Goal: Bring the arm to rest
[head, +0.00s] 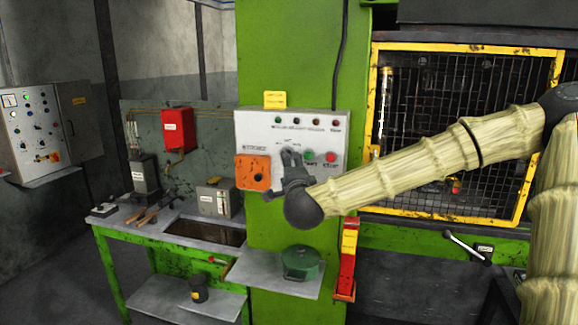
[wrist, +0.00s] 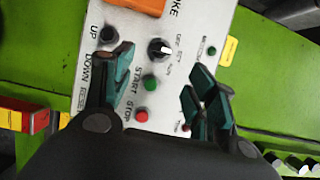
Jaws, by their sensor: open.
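My arm (head: 420,165) reaches from the right across the head view to the press control panel (head: 318,128). My gripper (head: 291,162) is in front of this white panel, near its lower middle. In the wrist view my gripper (wrist: 160,90) has its fingers spread apart, with nothing between them. A black selector knob (wrist: 160,49), a green START button (wrist: 150,83) and a red STOP button (wrist: 141,115) show on the panel between the fingers. I cannot tell whether a fingertip touches the panel.
An orange plate (head: 252,172) is on the panel's left. A yellow-framed mesh guard (head: 372,100) stands behind my arm. A workbench (head: 150,238) with tools is at left. Open floor lies at lower left.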

